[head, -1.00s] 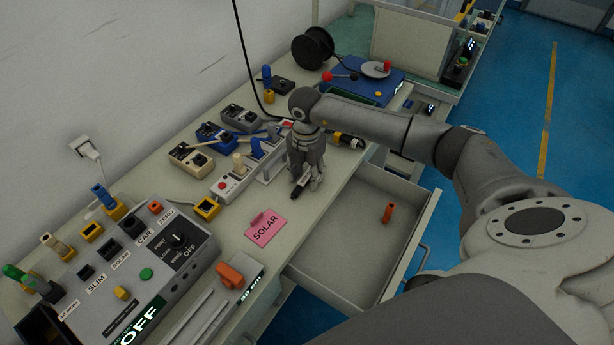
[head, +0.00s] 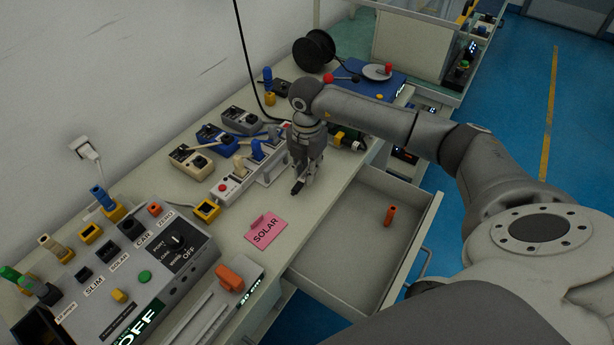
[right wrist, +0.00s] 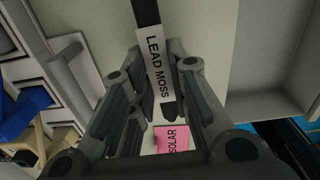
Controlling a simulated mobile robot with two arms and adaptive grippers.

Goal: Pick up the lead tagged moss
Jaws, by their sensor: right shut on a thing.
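The lead tagged moss shows in the right wrist view as a black lead with a white tag (right wrist: 157,66) reading "LEAD MOSS". My right gripper (right wrist: 155,95) has its fingers on both sides of it and is shut on it. In the head view my right gripper (head: 300,186) points down over the bench, left of the open drawer, with a dark end of the lead (head: 297,188) at its fingertips. Whether the lead touches the bench is unclear. My left gripper is not in view.
A pink SOLAR card (head: 266,231) lies on the bench in front of the gripper. A socket strip (head: 226,190) with plugs stands left of it. The open drawer (head: 340,262) holds an orange cylinder (head: 390,215). A large grey control box (head: 160,262) fills the near left.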

